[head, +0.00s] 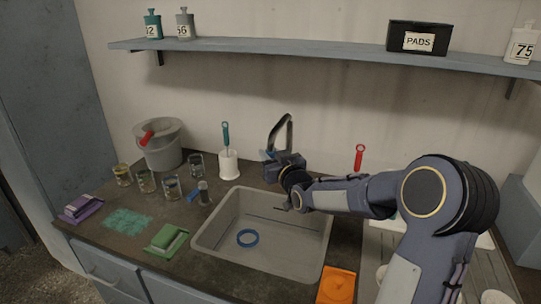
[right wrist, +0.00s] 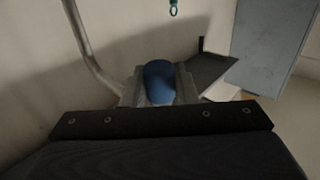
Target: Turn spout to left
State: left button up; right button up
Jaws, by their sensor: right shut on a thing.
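The tap's metal spout (head: 289,131) rises in a bent loop behind the back edge of the sink (head: 205,238). My right gripper (head: 272,165) is at the lower part of the spout, with its arm reaching in from the right. In the right wrist view, the fingers are closed around a blue rounded piece (right wrist: 159,82), which looks like part of the spout. The spout's bare pipe (right wrist: 86,45) bends up on the left of that view. The gripper and wrist hide the spout's base in the head view. My left gripper is out of view.
A white brush holder (head: 228,164) with a teal-handled brush stands left of the tap. A grey bucket (head: 160,146), several glass jars and a green sponge (head: 166,238) are farther left. A shelf (head: 330,56) runs above.

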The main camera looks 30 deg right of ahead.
grip_shut()
jog(key=shift+w+a+f+b, duration=0.1)
jog(key=shift+w+a+b, duration=0.25)
jog(key=shift+b, duration=0.1)
jog(key=w+a+b, duration=0.3)
jog(key=w+a, duration=0.1)
jog(key=w, duration=0.5)
jog(key=o, duration=0.6)
grip_release()
jog(key=o, duration=0.4)
